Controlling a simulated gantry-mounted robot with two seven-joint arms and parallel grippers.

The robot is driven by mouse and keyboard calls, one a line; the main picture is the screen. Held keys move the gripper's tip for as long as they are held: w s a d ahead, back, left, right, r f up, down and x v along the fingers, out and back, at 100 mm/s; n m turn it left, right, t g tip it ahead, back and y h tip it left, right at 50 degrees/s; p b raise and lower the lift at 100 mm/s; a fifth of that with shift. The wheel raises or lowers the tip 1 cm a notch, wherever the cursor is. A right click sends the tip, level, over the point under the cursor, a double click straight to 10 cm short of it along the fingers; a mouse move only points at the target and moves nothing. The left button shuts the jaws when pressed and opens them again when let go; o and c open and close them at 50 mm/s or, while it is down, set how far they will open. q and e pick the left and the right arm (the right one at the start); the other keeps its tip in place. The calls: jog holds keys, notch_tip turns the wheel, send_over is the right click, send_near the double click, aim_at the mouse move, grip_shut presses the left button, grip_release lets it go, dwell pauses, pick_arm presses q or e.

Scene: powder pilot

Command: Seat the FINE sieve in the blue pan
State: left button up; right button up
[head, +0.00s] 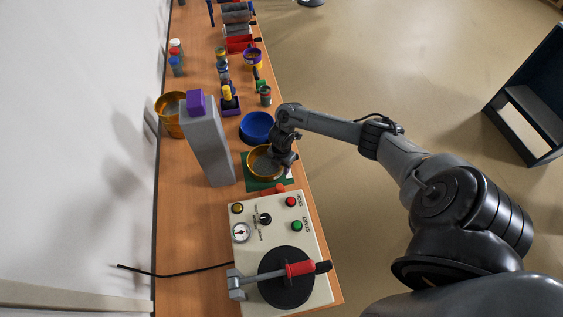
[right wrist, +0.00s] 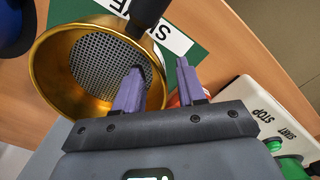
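A brass sieve (head: 251,167) with a grey mesh floor stands on a green mat (head: 255,185); it also shows in the right wrist view (right wrist: 45,75). I cannot read whether it is the FINE one. The blue pan (head: 257,127) stands just beyond it, apart from it, and its edge shows in the wrist view (right wrist: 12,30). My right gripper (head: 279,162) is at the sieve's right rim. In the wrist view its purple fingers (right wrist: 160,82) are apart, one over the sieve's inside and one outside the rim. Rim contact is unclear. My left gripper is out of view.
Another brass vessel (head: 163,104) stands at the left by the wall. A tall grey block with a purple top (head: 207,140) stands left of the mat. A control box (head: 255,245) with buttons and a red-handled lever is nearer. Jars and tools line the far table.

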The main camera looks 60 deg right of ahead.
jog(key=shift+f, duration=0.55)
jog(key=shift+c, duration=0.3)
grip_shut()
jog(key=shift+c, duration=2.3)
grip_release()
grip_shut()
jog(key=shift+r, duration=0.15)
